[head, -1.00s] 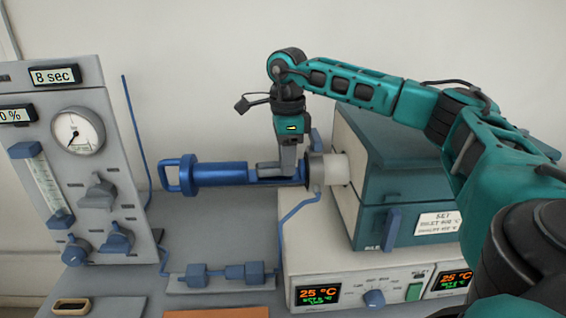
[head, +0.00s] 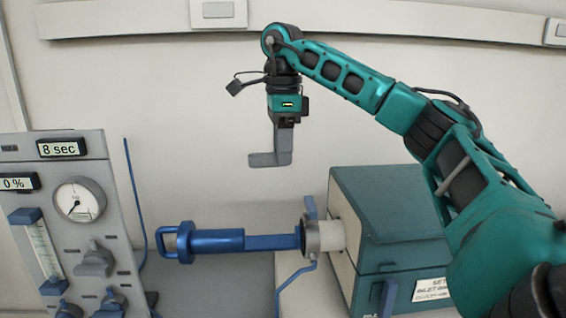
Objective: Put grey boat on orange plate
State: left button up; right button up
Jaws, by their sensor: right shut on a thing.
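My right gripper (head: 286,122) points down in front of the wall, high above the blue tube. It is shut on the grey boat (head: 268,159), a small L-shaped piece with an upright tab. The boat hangs level below the fingers, clear of everything. The orange plate is out of view. My left gripper is not in view.
The blue tube with a loop handle (head: 215,241) lies below, joined to the teal furnace (head: 395,215) through a metal collar (head: 312,236). A grey gauge panel (head: 75,225) stands at the left. The space around the boat is free.

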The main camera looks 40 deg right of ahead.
jog(key=shift+r, duration=1.05)
